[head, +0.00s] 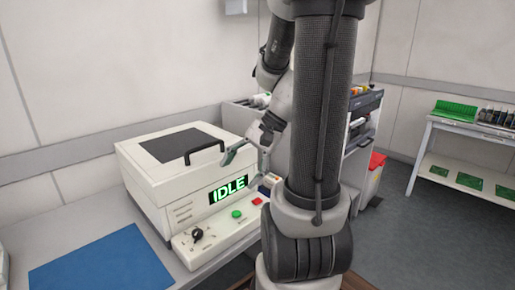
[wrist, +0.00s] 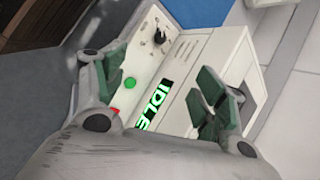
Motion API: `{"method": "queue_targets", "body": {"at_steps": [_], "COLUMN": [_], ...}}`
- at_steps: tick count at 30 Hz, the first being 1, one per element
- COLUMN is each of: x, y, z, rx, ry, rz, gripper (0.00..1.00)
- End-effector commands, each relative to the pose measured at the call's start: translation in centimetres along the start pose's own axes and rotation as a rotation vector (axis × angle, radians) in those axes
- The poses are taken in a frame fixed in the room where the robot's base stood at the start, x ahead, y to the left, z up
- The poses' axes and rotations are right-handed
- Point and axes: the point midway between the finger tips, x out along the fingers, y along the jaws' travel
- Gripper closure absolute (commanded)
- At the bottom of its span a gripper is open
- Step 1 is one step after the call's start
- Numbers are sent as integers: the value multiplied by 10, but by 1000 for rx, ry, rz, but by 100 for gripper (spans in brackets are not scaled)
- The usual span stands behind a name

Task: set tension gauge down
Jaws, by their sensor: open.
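My gripper (head: 247,160) is open in front of the right part of the white machine (head: 150,185) with the lit IDLE display. In the wrist view my gripper (wrist: 160,82) has its two green-padded fingers wide apart, with no object between them. Behind the fingers are the machine's control panel, green button and IDLE display. I cannot make out a tension gauge in either view. Small blue, white and red items (head: 268,184) show beside the machine, partly hidden by my arm, and I cannot tell what they are.
A blue mat (head: 100,262) lies clear on the bench left of the machine. The machine has a dark handle (head: 205,152) on its front. A side table (head: 470,130) with green boards stands at the right.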

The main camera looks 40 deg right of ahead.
Motion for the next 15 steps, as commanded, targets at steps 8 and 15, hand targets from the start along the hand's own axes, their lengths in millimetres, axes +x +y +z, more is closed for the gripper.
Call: {"method": "queue_targets", "body": {"at_steps": [8,15], "x": [-56,-86], "y": [13,12], "z": [62,70], "rx": [-816,-1131], "ry": [226,363], "rz": [322,414], "gripper": [29,29]}}
